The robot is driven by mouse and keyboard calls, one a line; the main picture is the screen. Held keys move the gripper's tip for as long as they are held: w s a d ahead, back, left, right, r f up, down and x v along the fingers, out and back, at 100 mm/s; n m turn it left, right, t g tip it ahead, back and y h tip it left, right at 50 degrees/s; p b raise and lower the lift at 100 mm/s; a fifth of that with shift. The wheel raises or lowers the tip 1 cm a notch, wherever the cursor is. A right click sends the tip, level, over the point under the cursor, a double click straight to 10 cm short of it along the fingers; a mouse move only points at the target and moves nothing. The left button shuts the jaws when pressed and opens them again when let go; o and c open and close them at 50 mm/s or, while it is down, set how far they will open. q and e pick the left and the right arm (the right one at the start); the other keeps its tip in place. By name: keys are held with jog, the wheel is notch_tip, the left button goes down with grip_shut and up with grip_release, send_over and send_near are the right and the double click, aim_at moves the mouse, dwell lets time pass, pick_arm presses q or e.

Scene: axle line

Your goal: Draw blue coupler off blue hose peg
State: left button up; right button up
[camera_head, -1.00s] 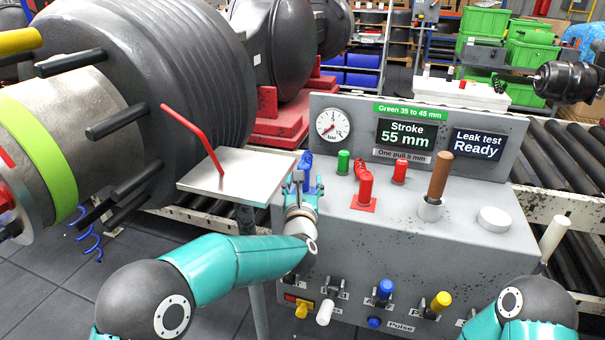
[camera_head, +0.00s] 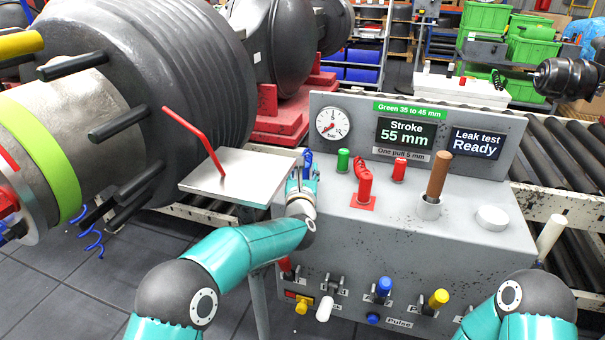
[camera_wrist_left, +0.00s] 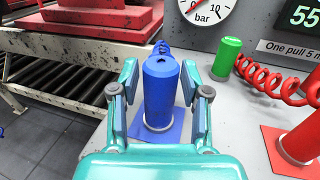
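The blue coupler (camera_wrist_left: 161,92) stands upright on its blue base plate (camera_wrist_left: 174,134) in the left wrist view, with a metal ring at its foot. The hose peg under it is hidden. A coiled blue hose (camera_wrist_left: 160,48) shows behind it. My left gripper (camera_wrist_left: 161,96) is open, one finger on each side of the coupler, with narrow gaps between. In the head view my left gripper (camera_head: 302,172) is at the console's left end and hides most of the coupler. My right arm shows at lower right, but its gripper is out of frame.
A red coupler (camera_head: 364,185) with a coiled hose stands right of the blue one, with a green cylinder (camera_head: 343,161) behind. A metal tray (camera_head: 235,178) with a red bent rod is close on the left. The gauge panel (camera_head: 425,110) rises behind.

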pick_arm(q)
grip_shut()
jog(key=shift+r, duration=0.15)
